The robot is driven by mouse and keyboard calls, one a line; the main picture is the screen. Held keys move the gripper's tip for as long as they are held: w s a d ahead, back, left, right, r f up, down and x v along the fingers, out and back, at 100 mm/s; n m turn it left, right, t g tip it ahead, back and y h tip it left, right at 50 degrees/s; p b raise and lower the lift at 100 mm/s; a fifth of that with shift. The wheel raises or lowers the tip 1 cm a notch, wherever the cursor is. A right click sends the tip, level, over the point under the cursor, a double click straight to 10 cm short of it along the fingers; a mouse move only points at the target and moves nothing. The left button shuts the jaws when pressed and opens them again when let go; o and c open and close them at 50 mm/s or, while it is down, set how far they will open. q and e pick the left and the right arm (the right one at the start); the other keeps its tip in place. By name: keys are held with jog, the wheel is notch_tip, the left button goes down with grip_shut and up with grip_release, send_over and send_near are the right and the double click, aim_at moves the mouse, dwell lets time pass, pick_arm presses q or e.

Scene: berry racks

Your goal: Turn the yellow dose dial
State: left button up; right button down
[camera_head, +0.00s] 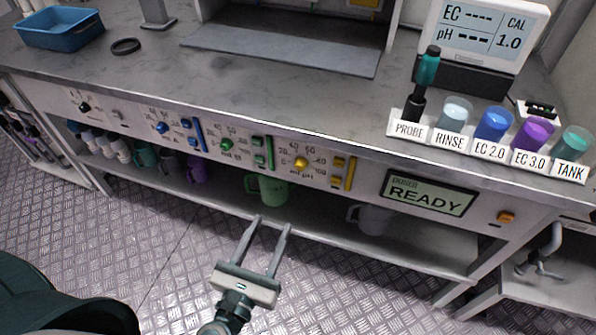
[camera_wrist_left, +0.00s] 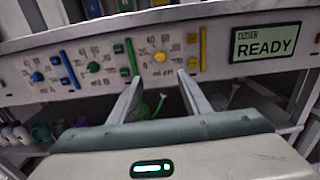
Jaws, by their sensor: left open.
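The yellow dose dial (camera_head: 301,164) sits on the white front panel of the bench, with printed numbers around it. A yellow slider and yellow buttons are to its right. The dial also shows in the left wrist view (camera_wrist_left: 160,57), just beyond and above the space between my fingertips. My left gripper (camera_head: 273,222) is open and empty, below and in front of the panel, apart from the dial. Its fingers show in the left wrist view (camera_wrist_left: 157,80), pointing toward the panel. My right gripper is not in view.
The blue dial (camera_head: 162,128) and green dial (camera_head: 226,144) are left of the yellow one. The display reading READY (camera_head: 427,193) is right of it. A green mug (camera_head: 268,189) stands on the shelf below. Labelled cups and a probe stand on the bench top at right.

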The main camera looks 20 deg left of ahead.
pick_arm(q)
jog(key=shift+w, duration=0.15)
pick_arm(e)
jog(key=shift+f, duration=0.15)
pick_arm(q)
jog(key=p, duration=0.3)
send_near(299, 167)
jog(key=w+p, duration=0.1)
jog(key=w, duration=0.7)
jog(key=shift+w+d+f, duration=0.1)
jog(key=shift+w, duration=0.1)
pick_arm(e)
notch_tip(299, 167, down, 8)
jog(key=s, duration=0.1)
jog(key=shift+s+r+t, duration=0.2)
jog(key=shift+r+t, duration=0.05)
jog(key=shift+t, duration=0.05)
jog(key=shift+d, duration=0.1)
pick_arm(q)
jog(key=c, duration=1)
